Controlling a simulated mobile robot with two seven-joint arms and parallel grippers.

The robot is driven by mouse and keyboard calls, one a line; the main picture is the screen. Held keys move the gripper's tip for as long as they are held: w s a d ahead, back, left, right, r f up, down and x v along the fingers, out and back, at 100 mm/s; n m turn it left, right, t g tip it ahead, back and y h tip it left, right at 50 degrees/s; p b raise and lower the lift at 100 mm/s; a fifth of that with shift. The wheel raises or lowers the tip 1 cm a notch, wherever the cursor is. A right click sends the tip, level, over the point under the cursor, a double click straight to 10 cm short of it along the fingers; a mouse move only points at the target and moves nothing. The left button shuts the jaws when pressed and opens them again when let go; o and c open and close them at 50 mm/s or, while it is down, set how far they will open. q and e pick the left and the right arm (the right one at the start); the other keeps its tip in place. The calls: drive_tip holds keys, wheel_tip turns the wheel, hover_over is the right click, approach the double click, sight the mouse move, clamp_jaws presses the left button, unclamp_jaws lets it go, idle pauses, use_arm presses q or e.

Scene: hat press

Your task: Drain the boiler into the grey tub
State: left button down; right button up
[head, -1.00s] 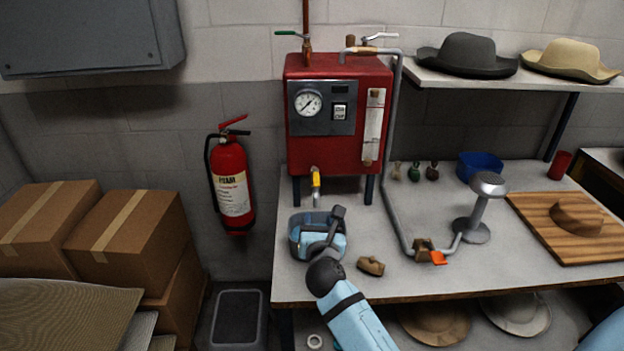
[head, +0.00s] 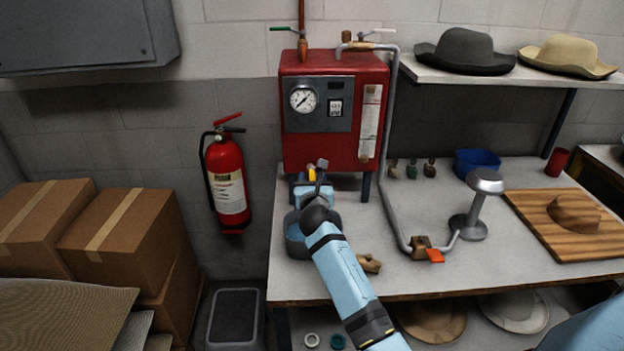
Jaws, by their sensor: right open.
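The red boiler (head: 300,147) stands on legs at the back of the bench. Its drain valve with a yellow handle (head: 312,174) is low on the front, partly hidden by my right gripper. The grey tub (head: 296,246) sits on the bench below the valve; my arm covers its right part, and I cannot tell whether it holds liquid. My right gripper (head: 316,173) is open, its fingers at the yellow handle; whether they touch it I cannot tell. My left gripper is not in view.
A grey pipe (head: 392,200) runs down right of the boiler to a fitting with an orange lever (head: 435,255). A tan piece (head: 370,264) lies beside my forearm. A metal stand (head: 468,225), a blue bowl (head: 476,162) and a wooden board (head: 530,222) are farther right.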

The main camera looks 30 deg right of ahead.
drive_tip(key=shift+w+d, duration=0.3)
drive_tip(key=shift+w, duration=0.15)
